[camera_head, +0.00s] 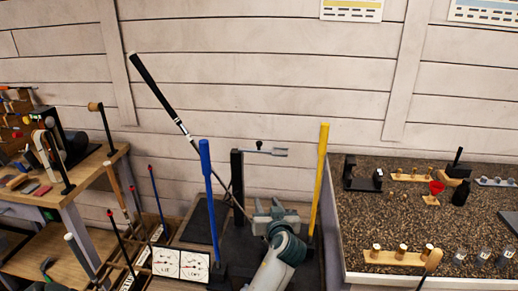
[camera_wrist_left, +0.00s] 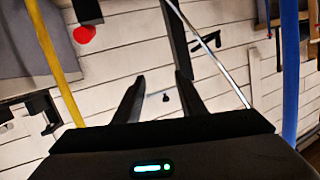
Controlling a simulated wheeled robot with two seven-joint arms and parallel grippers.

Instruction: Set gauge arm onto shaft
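The golf club shaft (camera_head: 188,136) leans to the upper left, with a black grip (camera_head: 150,80) at its upper end. Its thin lower part runs down behind the blue post. The grey gauge arm (camera_head: 275,151) sticks out to the right from the top of a black post (camera_head: 237,180), with a small black knob above it. The gauge arm is clear of the shaft. My left gripper (camera_head: 276,216) is below the gauge arm. In the left wrist view its fingers (camera_wrist_left: 157,96) are apart, with the small gauge arm and knob seen between them. My right gripper is out of view.
A blue post (camera_head: 208,195) and a yellow post (camera_head: 321,170) stand on either side of my left gripper. Two white dials (camera_head: 180,262) sit in front. A speckled worktop (camera_head: 390,220) with small parts is at right, a wooden bench (camera_head: 85,165) at left.

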